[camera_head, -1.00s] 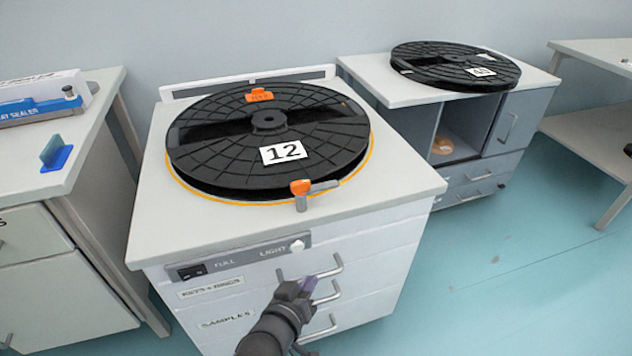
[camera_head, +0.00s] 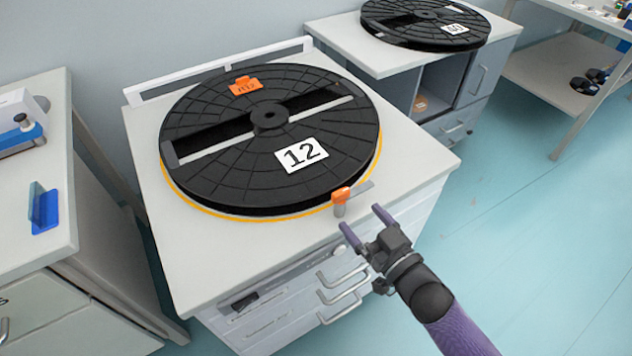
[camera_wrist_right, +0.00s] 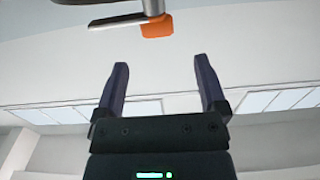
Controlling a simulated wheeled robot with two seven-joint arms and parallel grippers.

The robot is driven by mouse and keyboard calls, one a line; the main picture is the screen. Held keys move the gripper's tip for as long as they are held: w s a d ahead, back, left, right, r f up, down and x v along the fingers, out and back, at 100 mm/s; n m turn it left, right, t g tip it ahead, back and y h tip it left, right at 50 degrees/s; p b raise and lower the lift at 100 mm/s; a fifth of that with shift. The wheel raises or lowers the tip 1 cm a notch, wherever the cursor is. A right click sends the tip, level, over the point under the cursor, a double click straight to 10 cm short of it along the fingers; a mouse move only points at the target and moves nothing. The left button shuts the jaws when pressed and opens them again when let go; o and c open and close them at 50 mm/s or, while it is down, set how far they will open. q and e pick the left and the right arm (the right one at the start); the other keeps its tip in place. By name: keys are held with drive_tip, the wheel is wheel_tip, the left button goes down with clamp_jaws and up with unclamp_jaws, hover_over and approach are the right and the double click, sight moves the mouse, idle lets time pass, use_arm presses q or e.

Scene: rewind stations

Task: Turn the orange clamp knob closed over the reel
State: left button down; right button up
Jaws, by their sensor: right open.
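The black reel (camera_head: 215,180) labelled 12 lies flat on the white cabinet top, inside a yellow ring line. The orange clamp knob (camera_head: 341,193) sits on a short grey post at the reel's front right edge. Its grey bar points right, alongside the rim and not across the reel. My right gripper (camera_head: 361,218) is open and empty, just in front and to the right of the knob, apart from it. In the right wrist view the orange knob (camera_wrist_right: 157,27) shows beyond the gap between my fingertips (camera_wrist_right: 160,63). My left gripper is out of view.
An orange tag (camera_head: 244,86) is on the reel's far side. Drawer handles (camera_head: 342,292) stick out from the cabinet front below my gripper. A second black reel (camera_head: 400,28) rests on the cabinet behind. A blue bracket (camera_head: 44,212) stands on the left table.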

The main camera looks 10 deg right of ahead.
sight(343, 196)
drive_tip(key=x, duration=0.2)
drive_tip(key=b+x, duration=0.1)
drive_tip(key=x, duration=0.1)
drive_tip(key=b+x, duration=0.1)
drive_tip(key=x, duration=0.1)
drive_tip(key=shift+w+f, duration=0.25)
drive_tip(key=shift+w, duration=0.2)
drive_tip(key=shift+w+a+r, duration=0.1)
drive_tip(key=shift+w+a, duration=0.05)
drive_tip(key=shift+w, duration=0.4)
drive_tip(key=shift+c, duration=0.3)
clamp_jaws()
